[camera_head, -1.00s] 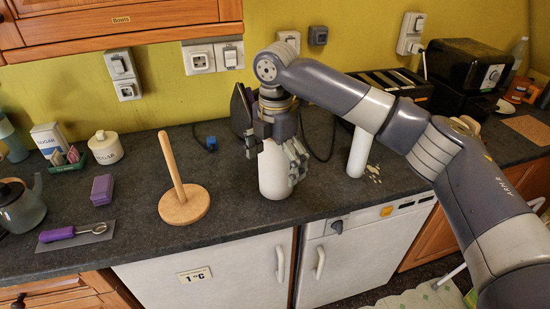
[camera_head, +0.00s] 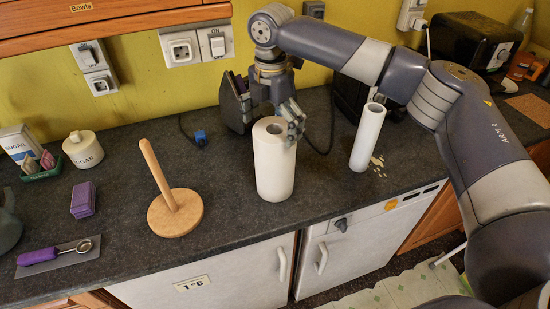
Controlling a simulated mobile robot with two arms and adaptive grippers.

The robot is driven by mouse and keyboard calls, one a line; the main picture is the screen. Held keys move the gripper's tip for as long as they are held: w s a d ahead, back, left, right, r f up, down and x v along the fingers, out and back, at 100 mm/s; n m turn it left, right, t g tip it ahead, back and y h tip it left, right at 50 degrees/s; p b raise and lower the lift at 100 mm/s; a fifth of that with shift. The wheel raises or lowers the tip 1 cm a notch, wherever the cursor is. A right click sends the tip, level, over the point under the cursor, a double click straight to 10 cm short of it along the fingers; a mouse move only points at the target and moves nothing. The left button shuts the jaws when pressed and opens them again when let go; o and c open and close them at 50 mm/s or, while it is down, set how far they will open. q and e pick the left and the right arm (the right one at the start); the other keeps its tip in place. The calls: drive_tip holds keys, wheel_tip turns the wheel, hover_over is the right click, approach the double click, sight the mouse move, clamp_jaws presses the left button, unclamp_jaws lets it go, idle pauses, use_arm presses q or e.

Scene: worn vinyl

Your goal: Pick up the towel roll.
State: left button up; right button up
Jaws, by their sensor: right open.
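A thick white towel roll (camera_head: 273,165) stands upright on the dark counter, with its round top and core hole showing. A thinner white roll (camera_head: 367,140) stands to its right. My right gripper (camera_head: 272,108) points down just behind and above the top of the thick roll, open. Its fingers show at the roll's far side and right edge; I cannot tell whether they touch it. Nothing is held. A wooden holder (camera_head: 176,212) with a round base and a tilted-looking peg stands empty to the left. My left gripper is not in view.
A dark iron (camera_head: 233,102) stands behind the gripper, its cord running along the counter. A sugar jar (camera_head: 83,150), a purple box (camera_head: 83,200) and a purple-handled scoop (camera_head: 55,252) are at the left. Bare counter lies between holder and roll.

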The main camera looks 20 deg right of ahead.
sight(275, 162)
drive_tip(key=shift+f, duration=0.3)
drive_tip(key=shift+w+d+f+p, duration=0.1)
drive_tip(key=shift+w+f+p, duration=0.05)
drive_tip(key=shift+f+p, duration=0.2)
drive_tip(key=f+p, duration=0.1)
drive_tip(key=f, duration=0.3)
drive_tip(key=shift+s+d+f+p, duration=0.15)
drive_tip(key=shift+s+d+p, duration=0.05)
drive_tip(key=shift+p, duration=0.2)
drive_tip(key=shift+f, duration=0.2)
drive_tip(key=shift+w, duration=0.1)
drive_tip(key=c, duration=0.8)
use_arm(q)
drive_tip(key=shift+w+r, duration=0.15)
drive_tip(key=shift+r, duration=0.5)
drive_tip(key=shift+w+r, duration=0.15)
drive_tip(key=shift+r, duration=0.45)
use_arm(e)
drive_tip(key=c, duration=0.7)
